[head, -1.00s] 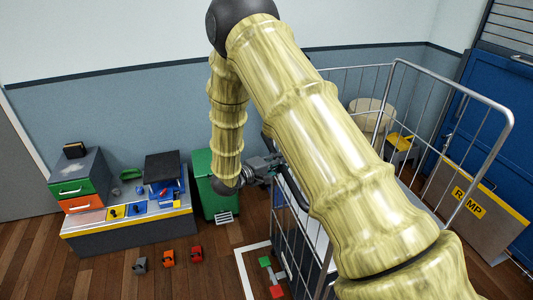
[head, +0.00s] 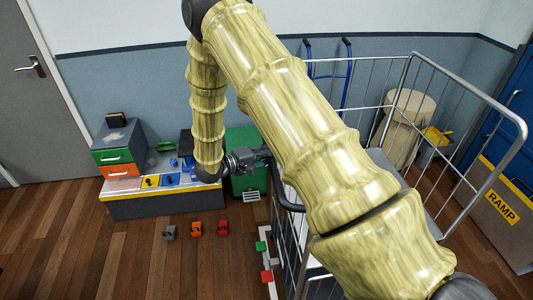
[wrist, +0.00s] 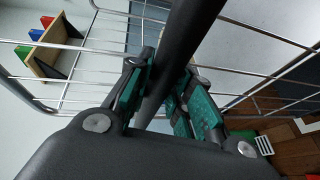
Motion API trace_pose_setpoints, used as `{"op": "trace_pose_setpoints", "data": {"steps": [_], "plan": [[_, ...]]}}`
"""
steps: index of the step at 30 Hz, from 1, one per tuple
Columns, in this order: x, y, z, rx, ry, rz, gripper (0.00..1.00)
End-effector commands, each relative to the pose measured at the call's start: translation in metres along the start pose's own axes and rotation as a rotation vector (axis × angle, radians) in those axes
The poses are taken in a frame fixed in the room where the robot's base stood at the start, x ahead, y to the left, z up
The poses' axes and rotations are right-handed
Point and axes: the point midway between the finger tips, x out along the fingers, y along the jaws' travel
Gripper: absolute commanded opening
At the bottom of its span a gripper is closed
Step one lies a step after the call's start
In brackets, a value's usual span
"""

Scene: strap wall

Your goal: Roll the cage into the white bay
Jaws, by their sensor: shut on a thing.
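The cage (head: 411,66) is a tall silver wire roll cage on the right of the head view. My arm hides much of its left and front. My gripper (head: 264,154) is at the cage's near left side, beside a dark handle bar (head: 288,198). In the wrist view my gripper (wrist: 160,95) has its green-padded fingers shut around the dark bar (wrist: 190,30), with cage wires behind. A white floor line (head: 270,288) shows just left of the cage, perhaps the white bay's edge; the rest of the bay is hidden.
Red (head: 266,276) and green (head: 261,246) blocks lie by the white line. Toy cars (head: 196,228) sit on the floor before a low bench (head: 160,205). A green bin (head: 245,150) stands behind my gripper. A ramp board (head: 500,207) leans at right.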

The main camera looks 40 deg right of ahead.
Motion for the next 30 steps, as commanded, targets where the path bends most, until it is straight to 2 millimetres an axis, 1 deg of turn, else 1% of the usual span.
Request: {"op": "trace_pose_setpoints", "data": {"steps": [8, 9, 11, 12, 23, 26, 30], "plan": [[-0.003, -0.002, -0.002, 0.001, 0.006, -0.005, 0.00], [-0.004, -0.002, -0.002, 0.001, 0.007, -0.005, 0.25], [-0.003, -0.002, -0.002, 0.001, 0.007, -0.005, 0.36], [-0.003, -0.002, -0.002, 0.000, 0.006, -0.005, 0.43], [-0.003, -0.001, -0.001, 0.001, 0.003, -0.003, 0.43], [-0.010, -0.001, -0.002, 0.000, 0.005, -0.003, 0.43], [-0.030, -0.001, -0.002, 0.000, 0.008, -0.004, 0.43]]}}
